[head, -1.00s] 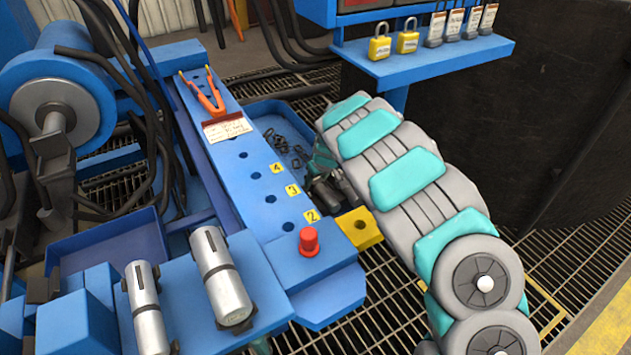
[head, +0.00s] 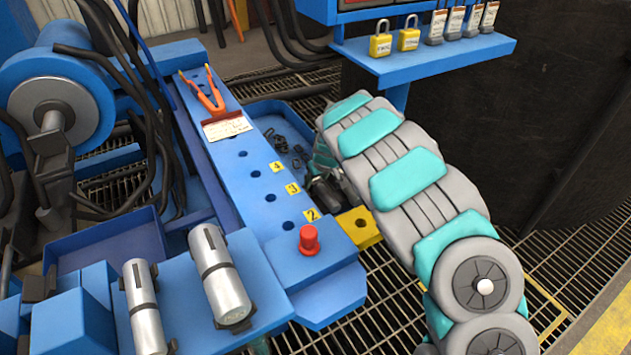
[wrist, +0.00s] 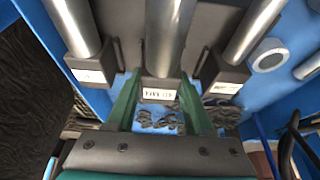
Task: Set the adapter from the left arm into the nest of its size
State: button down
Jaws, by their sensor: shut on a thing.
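In the wrist view my gripper (wrist: 159,103) has its two green fingers on either side of a dark block with a white label, seemingly the adapter (wrist: 160,82). It is shut on this block, and a bright steel cylinder (wrist: 168,35) runs up from it. The label is too blurred to read. In the head view my gripper is mostly hidden behind my own arm. The blue deck (head: 228,175) there carries a row of round holes, seemingly the nests, with yellow tags 4 (head: 277,167), 3 (head: 293,189) and 2 (head: 312,214) beside some of them.
A blue shelf with padlocks (head: 425,50) stands behind my arm.

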jog(key=shift+f+b, duration=0.55)
jog(key=shift+f, duration=0.2)
jog(key=shift+c, duration=1)
grip_release()
jog(key=shift+v, duration=3.85)
jog(key=shift+s, duration=0.1)
